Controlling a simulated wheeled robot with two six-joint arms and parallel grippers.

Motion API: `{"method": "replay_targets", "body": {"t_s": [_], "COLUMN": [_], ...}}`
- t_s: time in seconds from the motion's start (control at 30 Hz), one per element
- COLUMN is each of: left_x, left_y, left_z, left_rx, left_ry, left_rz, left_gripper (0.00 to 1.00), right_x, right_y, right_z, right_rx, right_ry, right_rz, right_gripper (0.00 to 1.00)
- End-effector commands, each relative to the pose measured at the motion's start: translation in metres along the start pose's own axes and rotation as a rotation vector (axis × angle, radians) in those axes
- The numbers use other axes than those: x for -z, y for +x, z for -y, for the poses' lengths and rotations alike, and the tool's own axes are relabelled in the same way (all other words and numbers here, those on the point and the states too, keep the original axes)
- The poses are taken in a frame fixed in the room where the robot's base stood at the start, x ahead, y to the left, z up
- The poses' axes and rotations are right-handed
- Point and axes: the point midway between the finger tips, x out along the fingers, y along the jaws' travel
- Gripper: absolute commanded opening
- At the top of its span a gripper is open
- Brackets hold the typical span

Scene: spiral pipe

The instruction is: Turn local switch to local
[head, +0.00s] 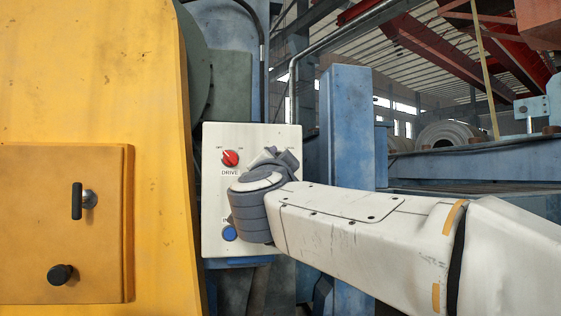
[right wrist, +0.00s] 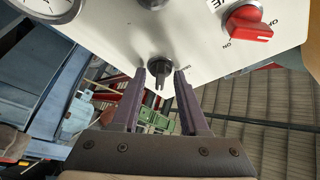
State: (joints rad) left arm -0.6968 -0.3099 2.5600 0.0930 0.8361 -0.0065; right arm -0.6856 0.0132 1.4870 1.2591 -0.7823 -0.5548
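A white control panel (head: 213,190) stands upright in the middle of the head view. In the right wrist view, a small black switch (right wrist: 159,66) with a pointed handle sits near the edge of the panel (right wrist: 195,45); I take it as the local switch, its label too small to read. My right gripper (right wrist: 160,73) is open, with one fingertip on each side of the switch and visible gaps to it. In the head view my right gripper (head: 274,157) and wrist cover that part of the panel. My left gripper is not in view.
A red DRIVE knob (head: 230,158) is at the panel's upper left and also shows in the right wrist view (right wrist: 246,22). A blue button (head: 229,233) sits low left. A yellow cabinet (head: 85,110) stands left, a blue post (head: 350,120) right.

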Motion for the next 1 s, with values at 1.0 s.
{"method": "replay_targets", "body": {"t_s": [1.0], "left_x": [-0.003], "left_y": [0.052], "left_z": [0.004], "left_rx": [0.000], "left_ry": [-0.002], "left_rz": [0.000], "left_gripper": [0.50], "right_x": [-0.001], "right_y": [-0.105], "right_z": [0.000], "right_rx": [0.001], "right_ry": [-0.001], "right_rz": [0.001], "right_gripper": [0.44]}}
